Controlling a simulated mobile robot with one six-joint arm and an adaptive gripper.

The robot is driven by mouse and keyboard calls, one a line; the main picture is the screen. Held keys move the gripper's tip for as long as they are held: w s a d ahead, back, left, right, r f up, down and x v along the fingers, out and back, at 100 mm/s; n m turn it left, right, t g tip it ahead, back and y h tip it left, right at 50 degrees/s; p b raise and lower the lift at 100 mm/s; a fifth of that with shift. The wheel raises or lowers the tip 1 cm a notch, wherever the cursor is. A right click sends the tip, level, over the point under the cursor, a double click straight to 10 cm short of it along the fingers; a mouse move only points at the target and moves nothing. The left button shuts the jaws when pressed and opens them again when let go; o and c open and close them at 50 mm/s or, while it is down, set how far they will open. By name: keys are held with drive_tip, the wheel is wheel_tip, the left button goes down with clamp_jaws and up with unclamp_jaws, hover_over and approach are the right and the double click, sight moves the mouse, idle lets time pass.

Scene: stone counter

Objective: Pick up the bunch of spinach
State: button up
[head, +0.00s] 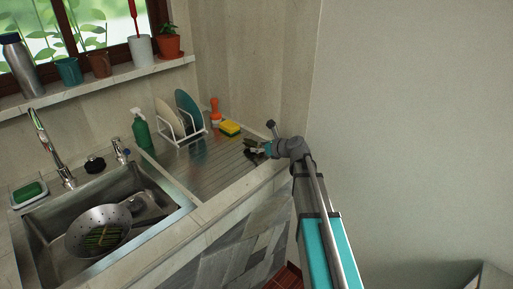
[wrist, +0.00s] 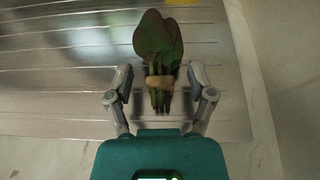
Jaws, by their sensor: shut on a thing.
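The bunch of spinach (wrist: 158,40) has dark green leaves and stems bound by a tan band. In the wrist view its leaves point away from my gripper (wrist: 160,80) and its stems lie between the two fingers. My gripper is shut on the bunch at about the band. In the head view my gripper (head: 260,149) is low over the right end of the ribbed metal drainboard (head: 208,158), and the spinach shows only as a small dark green patch (head: 249,142). I cannot tell whether the bunch touches the drainboard.
A green spray bottle (head: 141,132) is farther left. A wall (head: 400,110) rises at the right.

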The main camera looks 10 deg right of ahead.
drive_tip(key=shift+r, duration=0.1)
drive_tip(key=shift+r+p, duration=0.9)
drive_tip(key=shift+p, duration=0.1)
drive_tip(key=s+a+r+p, duration=0.6)
drive_tip(key=s+r+p, duration=0.5)
drive_tip(key=s, duration=0.1)
drive_tip(key=shift+s, duration=0.4)
